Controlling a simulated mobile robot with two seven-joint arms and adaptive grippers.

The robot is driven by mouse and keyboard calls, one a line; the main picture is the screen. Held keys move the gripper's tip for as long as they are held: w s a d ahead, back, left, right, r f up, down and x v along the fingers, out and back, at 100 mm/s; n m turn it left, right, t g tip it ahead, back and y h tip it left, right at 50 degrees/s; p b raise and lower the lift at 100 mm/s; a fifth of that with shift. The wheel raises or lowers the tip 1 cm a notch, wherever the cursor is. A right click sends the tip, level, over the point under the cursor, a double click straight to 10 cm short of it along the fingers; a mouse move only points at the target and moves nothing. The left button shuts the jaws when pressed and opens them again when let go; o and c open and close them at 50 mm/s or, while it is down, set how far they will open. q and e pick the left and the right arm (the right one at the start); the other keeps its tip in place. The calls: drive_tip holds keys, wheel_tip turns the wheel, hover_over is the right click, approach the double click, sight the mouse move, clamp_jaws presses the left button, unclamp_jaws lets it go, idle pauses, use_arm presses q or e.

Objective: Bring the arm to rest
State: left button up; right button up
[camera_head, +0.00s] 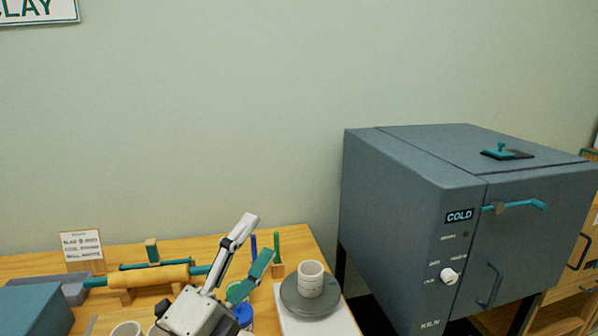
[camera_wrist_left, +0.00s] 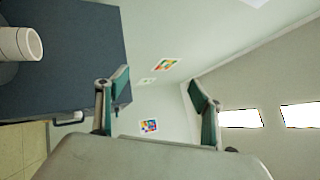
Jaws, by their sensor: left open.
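My left gripper (camera_head: 254,249) is open and empty in the head view. It is raised above the wooden table, with its two fingers spread and pointing up. In the left wrist view the two green-padded fingers (camera_wrist_left: 160,102) stand wide apart with nothing between them. A white ringed cup (camera_head: 311,278) stands upright on a grey round turntable (camera_head: 299,301) to the right of the gripper, apart from it. The cup also shows at the left edge of the left wrist view (camera_wrist_left: 20,44). My right gripper is in neither view.
A large grey-blue kiln (camera_head: 400,200) marked COLD, its door shut, stands to the right. A rolling pin (camera_head: 148,276) on a stand, a small sign (camera_head: 82,246) and a blue box (camera_head: 35,309) occupy the table's left. The space above the table, before the wall, is free.

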use_arm(q)
drive_tip(key=a+f+n+g+y, duration=0.3)
drive_tip(key=a+f+n+y, duration=1)
drive_tip(key=a+f, duration=0.4)
drive_tip(key=s+a+f+n+g+y, duration=0.2)
drive_tip(key=s+a+f+g, duration=0.35)
drive_tip(key=s+f, duration=0.35)
drive_tip(key=s+a+f+n+g+y, duration=0.1)
drive_tip(key=s+a+f+n+g, duration=0.25)
drive_tip(key=s+a+f, duration=0.5)
drive_tip(key=d+f+n+t+h, duration=0.2)
drive_tip(key=d+f+h, duration=0.5)
drive_tip(key=d+f, duration=0.7)
drive_tip(key=shift+w+d+f+t, duration=0.2)
drive_tip(key=shift+d+f+t, duration=0.25)
drive_tip(key=shift+d, duration=1.65)
drive_tip(key=shift+r, duration=0.1)
